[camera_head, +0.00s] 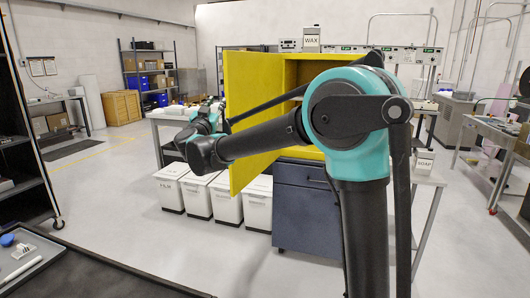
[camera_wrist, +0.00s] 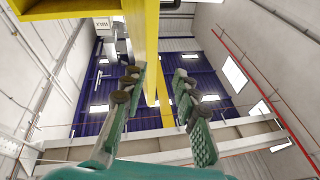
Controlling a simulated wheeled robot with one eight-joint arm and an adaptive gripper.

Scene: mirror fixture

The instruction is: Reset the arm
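My arm reaches from the right of the head view toward the left, in front of a yellow cabinet (camera_head: 252,85) whose door hangs open. The wrist end is near the door's left edge, and my gripper is mostly hidden there behind the arm. In the wrist view my gripper (camera_wrist: 160,74) points up toward the ceiling.
A dark blue drawer unit (camera_head: 308,212) stands below the cabinet, with white bins (camera_head: 197,197) to its left. A workbench (camera_head: 160,116) runs behind the arm. A black shelf rack (camera_head: 20,130) stands at far left. The floor (camera_head: 130,215) between is clear.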

